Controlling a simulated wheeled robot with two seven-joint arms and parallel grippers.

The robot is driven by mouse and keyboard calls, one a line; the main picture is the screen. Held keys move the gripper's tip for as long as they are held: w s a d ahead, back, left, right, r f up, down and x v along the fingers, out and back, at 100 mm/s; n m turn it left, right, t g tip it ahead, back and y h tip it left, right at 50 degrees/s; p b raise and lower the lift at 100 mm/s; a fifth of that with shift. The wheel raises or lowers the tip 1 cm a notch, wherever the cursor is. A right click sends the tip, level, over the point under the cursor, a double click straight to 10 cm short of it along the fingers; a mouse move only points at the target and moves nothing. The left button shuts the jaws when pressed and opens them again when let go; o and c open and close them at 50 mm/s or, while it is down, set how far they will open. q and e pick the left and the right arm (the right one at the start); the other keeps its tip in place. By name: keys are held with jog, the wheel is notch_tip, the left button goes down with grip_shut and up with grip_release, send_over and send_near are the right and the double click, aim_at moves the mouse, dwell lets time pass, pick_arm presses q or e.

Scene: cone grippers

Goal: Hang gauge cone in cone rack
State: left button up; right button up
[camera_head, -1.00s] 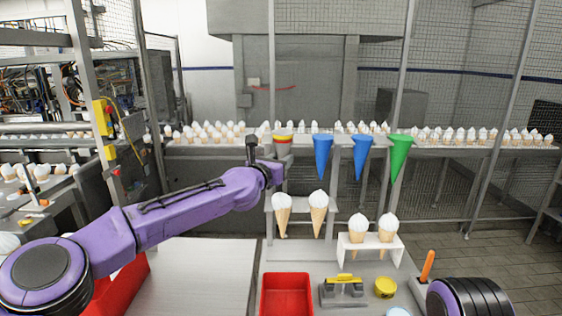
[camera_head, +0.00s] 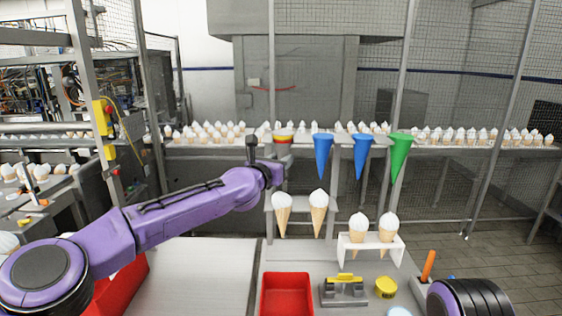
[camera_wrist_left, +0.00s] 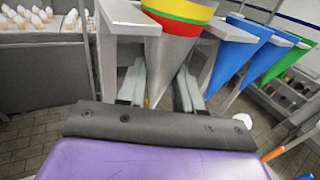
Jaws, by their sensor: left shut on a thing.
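The gauge cone (camera_head: 283,139) is grey with yellow, red and green bands at its wide top. It is upright, point down, at the left end of the upper cone rack (camera_head: 342,138). In the left wrist view the gauge cone (camera_wrist_left: 176,50) sits between two grey rack arms (camera_wrist_left: 125,15). My left gripper (camera_wrist_left: 160,92) is shut on its lower grey part, one finger on each side. In the head view the left gripper (camera_head: 277,168) is mostly hidden by my wrist. Whether the cone rests on the rack is unclear. My right gripper is out of view.
Two blue cones (camera_head: 323,155) and a green cone (camera_head: 400,155) hang to the right. Ice cream cones (camera_head: 318,212) hang below, others in a white stand (camera_head: 370,255). A red bin (camera_head: 287,296), yellow-handled tool (camera_head: 345,290) and yellow roll (camera_head: 386,288) are on the table.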

pick_arm(q)
jog(key=shift+f+b, duration=0.4)
dwell(0.5)
jog(key=o, duration=1.4)
jog(key=s+b, duration=0.5)
jog(key=s, duration=0.4)
dwell(0.4)
